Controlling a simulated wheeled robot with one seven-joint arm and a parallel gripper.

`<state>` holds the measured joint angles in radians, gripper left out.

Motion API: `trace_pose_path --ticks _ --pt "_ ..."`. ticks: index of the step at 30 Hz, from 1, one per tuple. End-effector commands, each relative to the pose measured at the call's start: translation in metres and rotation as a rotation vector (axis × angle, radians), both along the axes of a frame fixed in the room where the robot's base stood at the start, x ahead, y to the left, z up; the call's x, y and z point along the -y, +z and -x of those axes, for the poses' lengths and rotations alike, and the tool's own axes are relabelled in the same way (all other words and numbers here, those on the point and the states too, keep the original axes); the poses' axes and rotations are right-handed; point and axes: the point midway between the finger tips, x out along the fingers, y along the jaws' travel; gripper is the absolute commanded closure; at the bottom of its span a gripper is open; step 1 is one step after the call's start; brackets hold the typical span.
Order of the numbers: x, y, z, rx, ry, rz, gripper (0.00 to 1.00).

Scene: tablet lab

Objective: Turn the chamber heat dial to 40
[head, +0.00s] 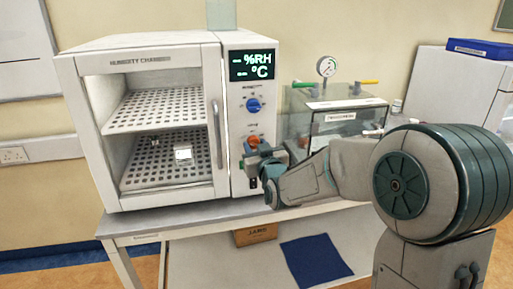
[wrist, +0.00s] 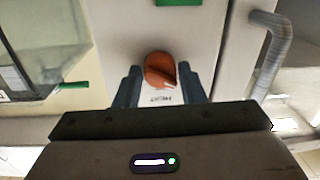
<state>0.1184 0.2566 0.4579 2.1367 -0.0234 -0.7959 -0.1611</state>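The humidity chamber (head: 155,60) stands on a bench, its control panel on the right side. The orange heat dial (head: 253,141) is low on the panel, below a blue dial (head: 253,105). In the wrist view the orange dial (wrist: 160,70) shows above an upside-down HEAT label (wrist: 157,98). My gripper (head: 262,157) is in front of the lower panel. In the wrist view its two fingers (wrist: 159,72) are apart, one on each side of the dial, with gaps to it. Whether the tips reach the dial's depth is unclear. The dial's scale is not readable.
The display (head: 252,65) shows dashes beside %RH and °C. The chamber door handle (head: 216,135) is left of the panel. A clear cabinet with a gauge (head: 326,67) stands to the right, close to my arm. A small white item (head: 183,154) lies on the lower shelf.

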Motion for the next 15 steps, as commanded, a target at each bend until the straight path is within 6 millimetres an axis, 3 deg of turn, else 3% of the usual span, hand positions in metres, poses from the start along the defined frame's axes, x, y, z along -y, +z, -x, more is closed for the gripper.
trace_pose_path --ticks 1,2,3,15 --pt "0.0001 0.0 0.0001 0.0 0.0 0.0 0.79" --pt "0.0001 0.0 0.0001 0.0 0.0 0.0 0.87" --pt "0.0001 0.0 0.0001 0.0 0.0 0.0 0.89" --pt "0.0002 -0.0033 0.0003 -0.017 0.0 -0.059 0.89"
